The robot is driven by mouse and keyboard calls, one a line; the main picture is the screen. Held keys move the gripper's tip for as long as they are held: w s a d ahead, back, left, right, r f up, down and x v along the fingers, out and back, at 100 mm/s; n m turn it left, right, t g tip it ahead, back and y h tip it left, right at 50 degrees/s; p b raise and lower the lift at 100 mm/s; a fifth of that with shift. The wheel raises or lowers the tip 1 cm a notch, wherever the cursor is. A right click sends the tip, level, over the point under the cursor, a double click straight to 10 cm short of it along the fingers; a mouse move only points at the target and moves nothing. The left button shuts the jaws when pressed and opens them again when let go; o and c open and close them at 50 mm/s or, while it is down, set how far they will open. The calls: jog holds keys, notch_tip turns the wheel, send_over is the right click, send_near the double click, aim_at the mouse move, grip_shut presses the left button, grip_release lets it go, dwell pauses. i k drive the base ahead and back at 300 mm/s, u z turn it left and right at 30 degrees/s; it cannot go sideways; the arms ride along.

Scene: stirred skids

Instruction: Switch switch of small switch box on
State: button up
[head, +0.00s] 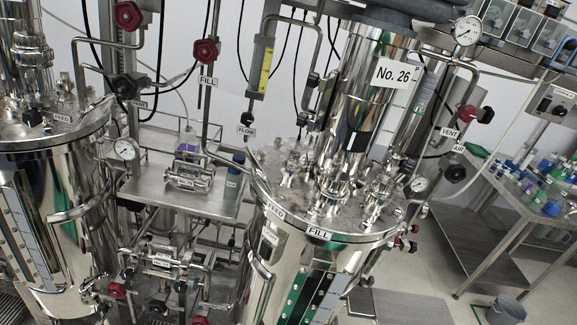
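A small grey box (553,103) with dark knobs or switches and a small red spot hangs at the right edge, above the bench with bottles. It looks like the small switch box, but it is too small in the picture to tell the position of its switch. My gripper does not show in the head view, so I cannot see whether it is open or shut. Nothing stands directly in front of the box in this view.
A steel vessel labelled No. 26 (394,75) fills the middle, with a gauge (468,30) and valves around it. Another vessel (60,190) stands left. A bench (530,215) with bottles is right. A bucket (506,309) stands on the floor at lower right.

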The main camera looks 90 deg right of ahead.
aim_at(264, 251)
jog(key=z, duration=1.7)
jog(key=k, duration=0.4)
jog(key=z, duration=0.15)
jog(key=i, duration=0.5)
jog(key=u, duration=0.1)
